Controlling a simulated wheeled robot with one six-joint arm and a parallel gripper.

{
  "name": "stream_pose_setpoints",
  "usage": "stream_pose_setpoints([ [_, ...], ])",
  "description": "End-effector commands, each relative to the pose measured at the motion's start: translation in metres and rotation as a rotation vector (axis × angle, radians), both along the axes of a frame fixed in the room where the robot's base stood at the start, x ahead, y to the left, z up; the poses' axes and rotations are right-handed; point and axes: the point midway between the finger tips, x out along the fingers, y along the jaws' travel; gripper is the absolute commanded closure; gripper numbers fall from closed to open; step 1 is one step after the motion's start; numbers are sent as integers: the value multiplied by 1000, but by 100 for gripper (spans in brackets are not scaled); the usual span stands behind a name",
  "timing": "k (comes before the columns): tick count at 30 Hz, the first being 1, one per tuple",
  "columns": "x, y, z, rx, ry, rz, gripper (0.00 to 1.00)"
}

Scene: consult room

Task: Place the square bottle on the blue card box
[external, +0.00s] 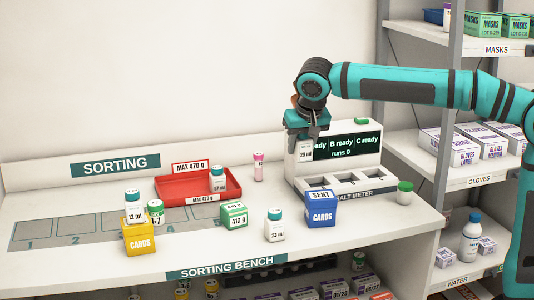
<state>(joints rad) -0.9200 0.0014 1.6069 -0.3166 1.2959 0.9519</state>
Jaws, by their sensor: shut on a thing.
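My gripper (306,138) points down and is shut on a white bottle (305,153) labelled 29 ml. Its upper part is hidden by the fingers, and its shape is too small to tell for sure. It hangs in front of the meter's left end, above the blue card box (321,215) and a little to its left. The blue box stands on the bench, marked CARDS, with SENT on its top; nothing stands on it. A white bottle with a teal cap (275,228) stands left of the blue box.
The salt meter (372,182) stands behind the blue box, with a green-capped jar (405,196) to its right. A green box (234,216), a red tray (167,188) holding a bottle, and a yellow card box (138,240) bearing another bottle are to the left.

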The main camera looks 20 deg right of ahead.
Motion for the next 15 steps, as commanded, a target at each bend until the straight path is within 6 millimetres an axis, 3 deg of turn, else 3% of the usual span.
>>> stream_pose_setpoints([
  [1, -13, -8, 6, 1, -1, -1, 83],
  [6, -39, -26, 15, 1, 0, -12, 83],
  [11, -50, -34, 17, 0, 0, -16, 83],
  [15, -52, -36, 1, -1, 1, -18, 83],
])
